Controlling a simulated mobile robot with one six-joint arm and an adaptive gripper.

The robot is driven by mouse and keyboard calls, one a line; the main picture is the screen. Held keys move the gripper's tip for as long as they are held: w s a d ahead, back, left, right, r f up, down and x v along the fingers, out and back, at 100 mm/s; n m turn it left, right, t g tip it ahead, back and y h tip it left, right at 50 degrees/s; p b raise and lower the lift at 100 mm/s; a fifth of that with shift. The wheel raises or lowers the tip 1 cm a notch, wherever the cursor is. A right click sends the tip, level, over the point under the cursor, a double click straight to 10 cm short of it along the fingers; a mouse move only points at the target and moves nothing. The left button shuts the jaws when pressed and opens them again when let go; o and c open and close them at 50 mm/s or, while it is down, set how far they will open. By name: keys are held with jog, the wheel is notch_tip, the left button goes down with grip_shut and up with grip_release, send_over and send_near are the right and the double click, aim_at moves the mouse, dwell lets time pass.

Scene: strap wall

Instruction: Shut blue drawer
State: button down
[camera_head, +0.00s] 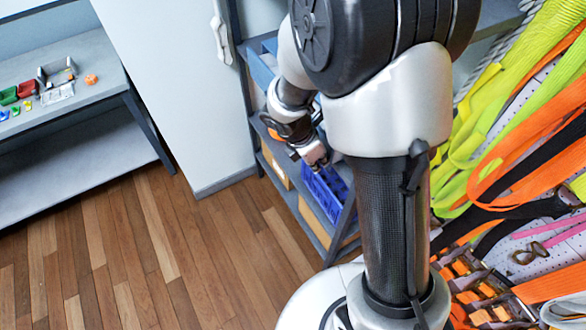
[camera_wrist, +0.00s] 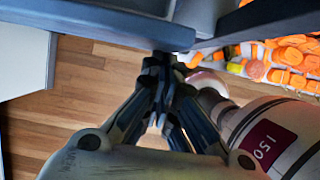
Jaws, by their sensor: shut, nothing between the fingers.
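A blue slatted bin, which looks like the blue drawer (camera_head: 326,192), sits in the grey shelf unit behind my arm in the head view. My arm hides part of it, and I cannot tell how far it stands out. My gripper (camera_head: 320,160) is just above its upper edge in that view; contact cannot be told. In the wrist view my gripper (camera_wrist: 160,62) is shut and empty, its fingertips close to a grey-blue edge (camera_wrist: 95,28). I cannot tell if this edge is the drawer or the shelf.
Another blue bin (camera_head: 262,68) is higher on the shelf unit. Straps (camera_head: 520,120) hang on the right wall, with orange buckles (camera_head: 475,290) below. A grey bench (camera_head: 75,95) with small parts stands left. The wooden floor (camera_head: 150,260) is clear.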

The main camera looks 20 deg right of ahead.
aim_at(328, 155)
jog(key=d, duration=0.2)
jog(key=w+d, duration=0.1)
jog(key=d, duration=0.1)
jog(key=shift+w+d+p, duration=0.1)
jog(key=shift+p, duration=0.2)
jog(key=shift+a, duration=0.5)
jog(key=s+a+r+p, duration=0.2)
jog(key=a+r, duration=0.4)
jog(key=r, duration=0.3)
jog(key=shift+a+r+p, duration=0.15)
jog(key=shift+a+p, duration=0.05)
jog(key=shift+p, duration=0.15)
